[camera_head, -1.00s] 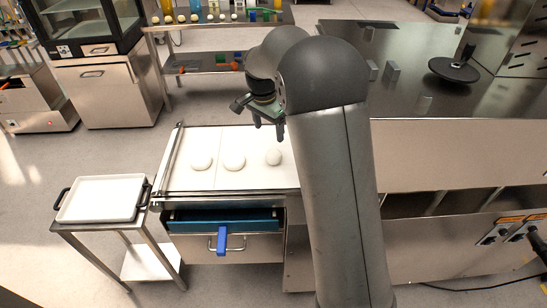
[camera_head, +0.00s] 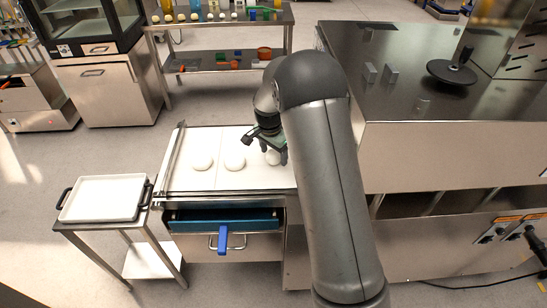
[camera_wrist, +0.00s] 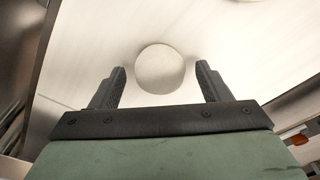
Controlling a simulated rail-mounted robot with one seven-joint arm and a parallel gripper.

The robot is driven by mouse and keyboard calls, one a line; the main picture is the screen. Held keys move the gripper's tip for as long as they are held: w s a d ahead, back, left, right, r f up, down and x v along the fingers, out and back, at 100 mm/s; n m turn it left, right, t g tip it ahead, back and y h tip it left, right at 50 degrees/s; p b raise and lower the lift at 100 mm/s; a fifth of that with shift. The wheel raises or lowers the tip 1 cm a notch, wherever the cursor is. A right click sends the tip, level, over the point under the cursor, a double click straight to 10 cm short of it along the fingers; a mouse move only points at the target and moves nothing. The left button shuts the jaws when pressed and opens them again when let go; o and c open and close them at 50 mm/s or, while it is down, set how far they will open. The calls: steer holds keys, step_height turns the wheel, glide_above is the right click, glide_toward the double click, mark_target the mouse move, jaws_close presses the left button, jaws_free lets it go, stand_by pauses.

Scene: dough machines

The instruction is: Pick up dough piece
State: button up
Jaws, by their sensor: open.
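Three white dough pieces lie in a row on a white work surface (camera_head: 217,180). The left one (camera_head: 202,163) and the middle one (camera_head: 235,162) are fully visible. The right dough piece (camera_head: 273,158) is partly hidden by my gripper (camera_head: 272,148). In the wrist view this round dough piece (camera_wrist: 160,69) sits centred ahead of and between the two black fingers of my gripper (camera_wrist: 160,84). The fingers are spread wider than the dough, with a gap on each side. My gripper is open and empty, low over the surface.
A white tray (camera_head: 66,213) with dark handles stands on a small cart at the left. A drawer with a blue handle (camera_head: 222,240) is below the surface. A steel bench (camera_head: 430,150) stands at the right.

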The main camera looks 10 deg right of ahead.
steer(key=c, duration=1.1)
steer(key=shift+o, duration=0.2)
steer(key=shift+r, duration=0.1)
